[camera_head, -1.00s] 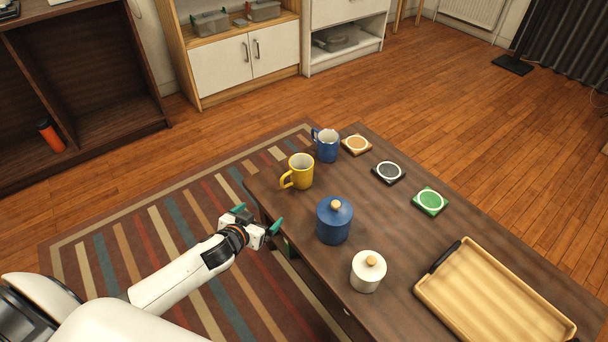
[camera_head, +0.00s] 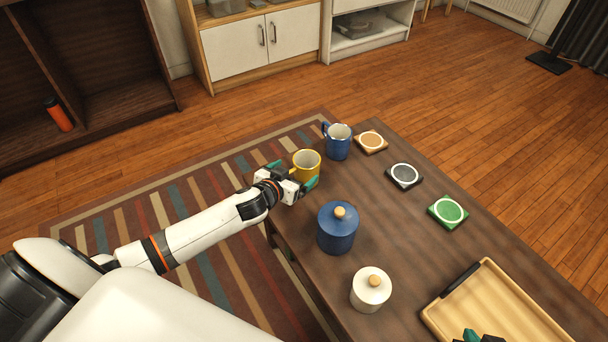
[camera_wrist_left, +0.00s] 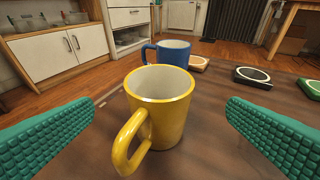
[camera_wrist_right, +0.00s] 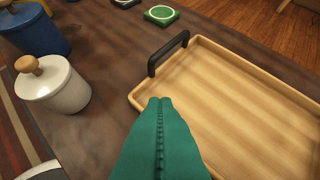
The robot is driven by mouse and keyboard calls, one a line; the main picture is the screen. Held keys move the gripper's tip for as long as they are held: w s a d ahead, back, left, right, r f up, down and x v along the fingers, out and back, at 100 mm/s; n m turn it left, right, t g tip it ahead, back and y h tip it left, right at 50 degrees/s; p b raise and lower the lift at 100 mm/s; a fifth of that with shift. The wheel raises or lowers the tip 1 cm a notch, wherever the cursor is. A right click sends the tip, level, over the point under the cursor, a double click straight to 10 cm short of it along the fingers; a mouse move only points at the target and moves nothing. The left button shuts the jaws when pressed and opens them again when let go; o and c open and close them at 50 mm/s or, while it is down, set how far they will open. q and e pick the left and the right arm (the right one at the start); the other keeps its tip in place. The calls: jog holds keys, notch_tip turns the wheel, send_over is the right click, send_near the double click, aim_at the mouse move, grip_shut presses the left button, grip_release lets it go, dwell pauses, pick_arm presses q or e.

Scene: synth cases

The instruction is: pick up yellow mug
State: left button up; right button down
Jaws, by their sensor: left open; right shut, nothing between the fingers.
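The yellow mug (camera_head: 307,165) stands upright near the left end of the dark wooden table. My left gripper (camera_head: 294,174) is open right in front of it and partly hides it and its handle in the head view. In the left wrist view the yellow mug (camera_wrist_left: 162,108) stands between the two spread green fingers (camera_wrist_left: 155,140), apart from both, with its handle toward the camera. My right gripper (camera_wrist_right: 160,105) is shut and empty above the near edge of the wooden tray; only its green tips (camera_head: 478,337) show at the bottom of the head view.
A blue mug (camera_head: 337,141) stands just behind the yellow one. Orange (camera_head: 371,142), dark (camera_head: 404,176) and green (camera_head: 448,212) coasters lie along the far side. A blue lidded jar (camera_head: 337,229) and a white lidded jar (camera_head: 371,290) stand nearer. The tray (camera_head: 494,281) lies at right.

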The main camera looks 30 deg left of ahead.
aim_at(300, 168)
pick_arm(q)
jog(key=b+x, duration=0.2)
jog(key=x, duration=0.3)
jog(key=shift+w, duration=0.3)
pick_arm(e)
jog(key=w+a+r+t+y, duration=0.1)
jog(key=w+a+r+t, duration=0.1)
jog(key=w+r+t, duration=0.3)
jog(key=shift+w+a+r+t+y, duration=0.25)
jog(key=shift+w+r+t+y, duration=0.05)
jog(key=shift+w+r, duration=0.2)
pick_arm(q)
jog(key=c, duration=1.2)
jog(key=shift+c, duration=0.2)
jog(key=shift+r, duration=0.2)
pick_arm(e)
jog(key=shift+s+f, duration=0.1)
